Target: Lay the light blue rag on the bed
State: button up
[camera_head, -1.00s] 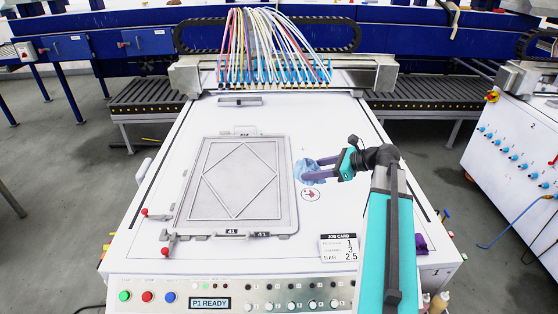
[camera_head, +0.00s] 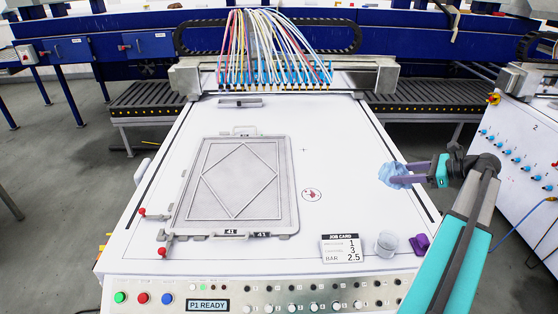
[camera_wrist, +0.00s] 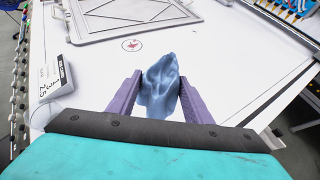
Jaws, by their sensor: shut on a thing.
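The light blue rag (camera_head: 393,175) is crumpled and held in my gripper (camera_head: 404,180), near the right edge of the white bed (camera_head: 345,190). In the wrist view the rag (camera_wrist: 163,86) sits bunched between the two purple fingers of my gripper (camera_wrist: 160,95). It appears raised above the bed surface. My gripper is shut on the rag. The lower part of the rag between the fingers is partly hidden in the head view.
A grey framed plate (camera_head: 237,184) with a diamond pattern lies on the bed's left. A job card (camera_head: 341,249), a clear cup (camera_head: 386,244) and a purple object (camera_head: 420,243) stand at the front right. The nozzle gantry (camera_head: 285,72) spans the back. The bed's right middle is clear.

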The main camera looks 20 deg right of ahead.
jog(key=shift+s+d, duration=0.15)
jog(key=shift+d, duration=0.1)
jog(key=w+a+f+n, duration=0.1)
jog(key=w+a, duration=0.3)
jog(key=a, duration=1.2)
jog(key=w+a+f+n+g+y, duration=0.1)
jog(key=w+a, duration=0.3)
jog(key=a, duration=1.1)
jog(key=w+a+f+n+g+y, duration=0.1)
jog(key=w+a, duration=0.3)
jog(key=a, duration=1.2)
jog(key=shift+a+f, duration=0.3)
jog(key=shift+f, duration=0.15)
